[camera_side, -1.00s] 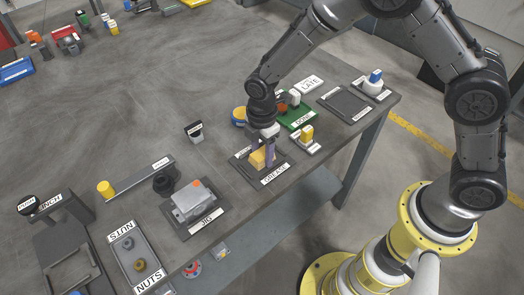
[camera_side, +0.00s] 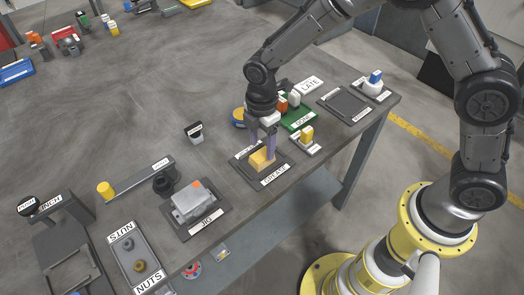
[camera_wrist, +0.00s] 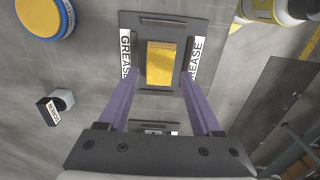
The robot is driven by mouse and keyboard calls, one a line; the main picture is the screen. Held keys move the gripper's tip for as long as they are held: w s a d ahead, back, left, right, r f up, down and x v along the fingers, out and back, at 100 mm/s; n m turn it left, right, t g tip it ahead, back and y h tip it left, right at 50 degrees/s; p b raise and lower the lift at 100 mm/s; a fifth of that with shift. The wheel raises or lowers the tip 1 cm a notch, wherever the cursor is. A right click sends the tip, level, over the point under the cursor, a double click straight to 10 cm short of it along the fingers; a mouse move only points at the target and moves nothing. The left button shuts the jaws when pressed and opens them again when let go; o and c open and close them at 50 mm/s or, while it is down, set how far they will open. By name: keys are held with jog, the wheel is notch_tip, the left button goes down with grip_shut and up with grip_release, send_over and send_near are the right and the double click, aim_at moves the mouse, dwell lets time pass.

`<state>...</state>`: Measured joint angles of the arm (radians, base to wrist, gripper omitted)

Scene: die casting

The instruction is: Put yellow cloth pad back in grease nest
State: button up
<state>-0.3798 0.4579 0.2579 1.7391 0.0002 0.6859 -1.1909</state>
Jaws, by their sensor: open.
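The yellow cloth pad (camera_side: 262,159) lies in the dark grease nest (camera_side: 281,172), between its two GREASE labels. In the wrist view the pad (camera_wrist: 161,63) sits roughly in the middle of the nest plate (camera_wrist: 143,22), apart from the fingers. My gripper (camera_side: 262,156) is above the nest with its two purple fingers spread to either side of the pad. In the wrist view the open fingers (camera_wrist: 160,85) hold nothing. Whether the pad lies fully flat is hard to tell.
A grey jig with a metal block (camera_side: 194,203) stands left of the nest. A small holder with a yellow block (camera_side: 306,135) and a green DONE tray (camera_side: 298,118) stand close on the right. A round blue-and-yellow tin (camera_side: 239,117) is behind.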

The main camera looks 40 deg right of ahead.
aim_at(262, 155)
notch_tip(262, 155, up, 8)
jog(key=s+d+r+m+t, duration=0.2)
jog(key=s+d+r+m, duration=0.65)
jog(key=r, duration=0.25)
jog(key=s+d+r+m+t, duration=0.1)
jog(key=s+d+m, duration=0.2)
jog(key=s, duration=0.4)
jog(key=s+d+r+m+t, duration=0.1)
jog(key=s+d+m+t, duration=0.1)
jog(key=s+d+m, duration=0.2)
jog(key=s+m, duration=0.2)
jog(key=s, duration=0.2)
jog(key=shift+d+t, duration=0.25)
jog(key=shift+t, duration=0.05)
